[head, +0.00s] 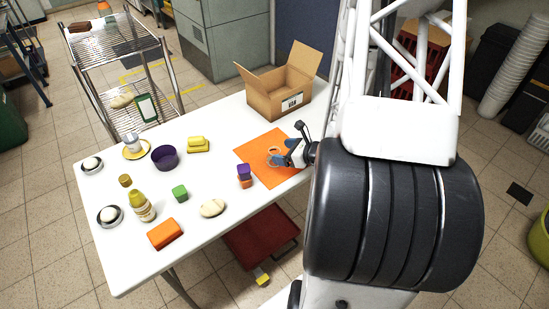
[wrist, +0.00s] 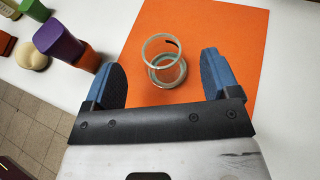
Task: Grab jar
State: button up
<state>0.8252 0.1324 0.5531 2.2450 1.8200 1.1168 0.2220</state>
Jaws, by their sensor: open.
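A small clear glass jar (wrist: 164,62) stands on an orange mat (wrist: 240,45) in the wrist view. In the head view the jar (head: 273,155) shows only as a pale ring on the mat (head: 258,146), partly beside my gripper. My gripper (wrist: 163,75) is open, with one blue-and-black finger on each side of the jar in the wrist picture. The jar appears between and slightly beyond the fingertips, and I see no contact. In the head view my gripper (head: 283,159) is low over the mat's right part.
Purple and orange blocks (head: 244,175) stand left of the mat. An open cardboard box (head: 285,88) is behind it. A yellow item (head: 198,145), a purple bowl (head: 165,157), a bottle (head: 142,206) and an orange block (head: 164,234) stand farther left on the white table.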

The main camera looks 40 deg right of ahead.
aim_at(270, 150)
jog(key=shift+w+a+f, duration=0.15)
jog(key=shift+w+a, duration=0.05)
jog(key=shift+w, duration=0.15)
jog(key=shift+x, duration=2.6)
jog(key=shift+d+f, duration=0.15)
jog(key=c, duration=1)
jog(key=shift+r, duration=0.2)
jog(key=shift+r, duration=1.6)
jog(key=s+a, duration=0.2)
jog(key=s, duration=0.2)
jog(key=s+a+r, duration=0.1)
jog(key=s+a, duration=0.1)
jog(key=s, duration=0.3)
jog(key=s+a, duration=0.3)
jog(key=s, duration=0.2)
jog(key=shift+s+r, duration=0.2)
